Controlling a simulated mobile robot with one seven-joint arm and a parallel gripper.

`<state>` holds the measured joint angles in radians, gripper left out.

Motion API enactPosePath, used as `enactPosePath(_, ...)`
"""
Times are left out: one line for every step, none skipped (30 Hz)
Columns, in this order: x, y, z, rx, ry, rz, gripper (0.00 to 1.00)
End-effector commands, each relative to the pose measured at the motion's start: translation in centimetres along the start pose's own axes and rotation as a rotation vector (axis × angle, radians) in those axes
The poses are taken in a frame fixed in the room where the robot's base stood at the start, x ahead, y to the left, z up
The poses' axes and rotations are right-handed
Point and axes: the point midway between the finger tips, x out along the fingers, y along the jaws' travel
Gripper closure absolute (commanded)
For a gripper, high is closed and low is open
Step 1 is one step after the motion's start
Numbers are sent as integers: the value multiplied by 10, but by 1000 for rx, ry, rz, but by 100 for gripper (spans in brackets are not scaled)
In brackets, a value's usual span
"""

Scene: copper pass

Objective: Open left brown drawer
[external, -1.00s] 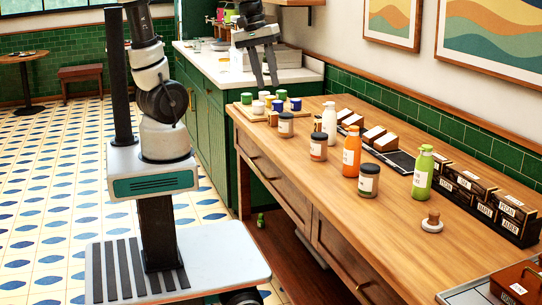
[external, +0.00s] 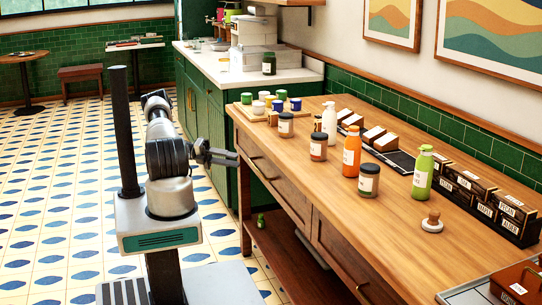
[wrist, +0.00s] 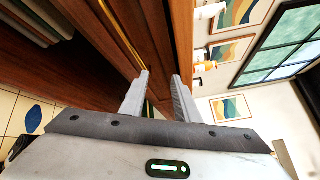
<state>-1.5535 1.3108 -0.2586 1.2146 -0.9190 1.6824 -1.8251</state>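The left brown drawer (external: 277,183) is in the front of the wooden counter in the external view, and it looks closed. Its thin brass handle (external: 254,163) is near the drawer's left part. A brass handle (wrist: 122,36) also runs along the brown front in the wrist view, ahead of and left of the fingers. My gripper (external: 236,158) is just left of the drawer front, at about handle height. In the wrist view my gripper (wrist: 159,88) has its two fingers apart with nothing held between them. I cannot tell whether a fingertip touches the wood.
The wooden countertop (external: 300,195) holds several jars and bottles, including an orange bottle (external: 352,150) and a green bottle (external: 422,175). A lower shelf (external: 280,250) is under the drawers. A green cabinet (external: 215,120) stands behind my gripper.

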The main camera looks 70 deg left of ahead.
Motion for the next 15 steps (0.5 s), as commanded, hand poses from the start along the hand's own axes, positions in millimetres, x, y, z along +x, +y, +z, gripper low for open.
enactPosePath(-22,29,-13,-77,-89,-35,71)
enactPosePath(-32,38,-18,-117,-132,-56,71)
enactPosePath(-45,49,-24,-163,-183,-80,71)
enactPosePath(-53,56,-28,-193,-214,-98,71)
enactPosePath(-60,61,-32,-219,-243,-114,71)
enactPosePath(-68,67,-36,-247,-273,-131,71)
enactPosePath(-72,71,-39,-263,-290,-142,71)
enactPosePath(-76,73,-41,-276,-303,-151,71)
enactPosePath(-78,75,-42,-286,-316,-160,71)
enactPosePath(-79,76,-43,-293,-322,-164,71)
enactPosePath(-79,76,-43,-297,-325,-167,71)
enactPosePath(-76,75,-42,-299,-326,-168,71)
enactPosePath(-74,75,-40,-299,-326,-168,71)
enactPosePath(-70,74,-39,-299,-325,-168,71)
enactPosePath(-64,73,-37,-298,-324,-169,71)
